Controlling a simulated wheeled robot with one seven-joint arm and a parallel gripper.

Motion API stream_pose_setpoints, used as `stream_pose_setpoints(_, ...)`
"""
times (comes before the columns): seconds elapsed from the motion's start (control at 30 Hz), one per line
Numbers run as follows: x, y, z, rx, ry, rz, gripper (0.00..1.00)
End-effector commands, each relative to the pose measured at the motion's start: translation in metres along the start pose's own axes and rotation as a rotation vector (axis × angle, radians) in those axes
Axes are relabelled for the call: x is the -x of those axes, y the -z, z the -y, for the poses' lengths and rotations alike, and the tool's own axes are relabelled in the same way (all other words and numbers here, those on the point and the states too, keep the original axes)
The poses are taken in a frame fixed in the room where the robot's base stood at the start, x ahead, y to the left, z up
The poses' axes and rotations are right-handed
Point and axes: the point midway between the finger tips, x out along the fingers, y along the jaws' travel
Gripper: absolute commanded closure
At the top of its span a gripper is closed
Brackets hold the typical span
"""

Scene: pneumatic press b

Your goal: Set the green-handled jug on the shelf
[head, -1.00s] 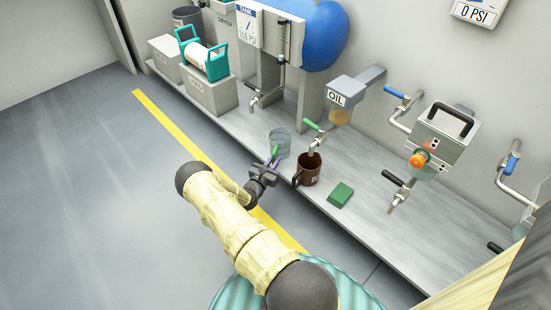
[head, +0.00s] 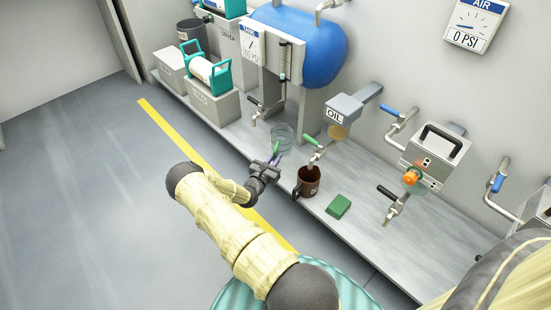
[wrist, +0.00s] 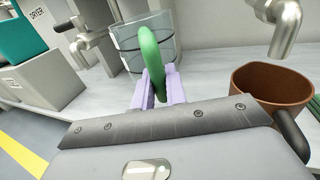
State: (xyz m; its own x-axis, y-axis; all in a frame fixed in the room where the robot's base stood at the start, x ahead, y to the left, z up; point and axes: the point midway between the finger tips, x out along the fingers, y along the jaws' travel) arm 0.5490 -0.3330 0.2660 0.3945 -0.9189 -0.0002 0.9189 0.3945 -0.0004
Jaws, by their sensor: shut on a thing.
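The clear jug (head: 282,138) with a green handle is at the shelf's front part, left of a brown mug. In the wrist view its transparent body (wrist: 150,45) looks close to upright, and the green handle (wrist: 153,60) stands between the two lilac fingers. My gripper (head: 273,161) is shut on that handle, and the fingers also show in the wrist view (wrist: 157,92). The grey shelf (head: 365,222) runs along the wall beneath the jug. I cannot tell whether the jug's base touches the shelf; my gripper hides part of it in the wrist view.
The brown mug (head: 308,182) stands just right of the jug, under the oil tap (head: 317,153). The tank's tap (head: 256,110) is behind and left of the jug. Bare shelf lies right of the block.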

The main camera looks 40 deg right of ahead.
Motion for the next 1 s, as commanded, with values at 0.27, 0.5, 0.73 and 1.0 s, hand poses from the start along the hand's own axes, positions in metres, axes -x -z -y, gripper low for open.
stream_pose_setpoints(0.27, 0.0, 0.0, 0.0, 0.0, 0.0, 0.001, 1.0)
stream_pose_setpoints(0.5, 0.018, -0.024, -0.019, 0.002, -0.085, 0.0, 1.0)
stream_pose_setpoints(0.73, 0.079, -0.083, -0.073, 0.005, -0.365, 0.0, 1.0)
stream_pose_setpoints(1.0, 0.179, -0.142, -0.13, 0.005, -0.763, -0.001, 1.0)
